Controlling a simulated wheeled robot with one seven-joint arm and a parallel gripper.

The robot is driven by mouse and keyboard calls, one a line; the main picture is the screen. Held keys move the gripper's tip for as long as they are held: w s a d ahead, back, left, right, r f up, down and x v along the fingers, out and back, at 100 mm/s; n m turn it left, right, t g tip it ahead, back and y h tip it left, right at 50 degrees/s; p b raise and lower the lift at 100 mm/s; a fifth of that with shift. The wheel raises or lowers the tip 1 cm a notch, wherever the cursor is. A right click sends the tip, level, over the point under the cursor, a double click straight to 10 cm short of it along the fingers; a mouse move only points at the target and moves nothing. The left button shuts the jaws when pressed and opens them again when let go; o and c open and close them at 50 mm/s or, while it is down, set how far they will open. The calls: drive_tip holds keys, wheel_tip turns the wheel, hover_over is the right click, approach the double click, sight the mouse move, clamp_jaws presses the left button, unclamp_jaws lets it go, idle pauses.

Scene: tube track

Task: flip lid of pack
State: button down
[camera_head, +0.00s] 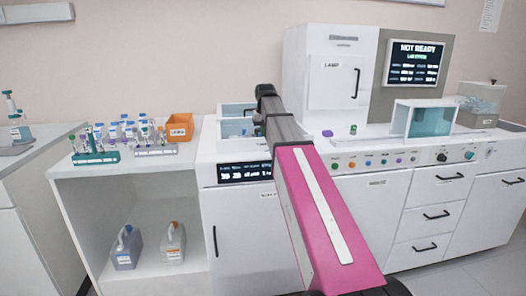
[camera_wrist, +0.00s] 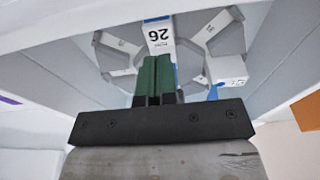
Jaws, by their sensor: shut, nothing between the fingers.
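In the wrist view, a white pack with a "26" label (camera_wrist: 160,36) sits in a grey holder inside an open-topped bay. Its lid cannot be made out clearly. My gripper (camera_wrist: 157,62) has its dark green fingers shut together with nothing between them. The fingertips are right at the pack's near end in the picture and hide part of it; I cannot tell whether they touch. In the head view my arm reaches into the open bay of the white machine (camera_head: 233,128), and the fingers and pack are hidden there.
The bay's pale wall (camera_wrist: 275,60) slopes close around my gripper. Grey holder segments (camera_wrist: 215,45) lie beside the pack, with a blue piece (camera_wrist: 213,93) nearby. An orange box (camera_head: 179,127) and tube racks (camera_head: 95,157) stand on the left bench. A monitor (camera_head: 414,63) reads "NOT READY".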

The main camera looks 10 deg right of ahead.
drive_tip(key=shift+f, duration=1.85)
idle(0.3)
drive_tip(key=shift+r, duration=0.1)
drive_tip(key=shift+r, duration=2.7)
drive_tip(key=shift+w, duration=0.2)
drive_tip(key=w, duration=0.8)
drive_tip(key=shift+w, duration=0.4)
drive_tip(key=shift+f, duration=0.15)
drive_tip(key=shift+f, duration=1.75)
drive_tip(key=shift+s, duration=0.15)
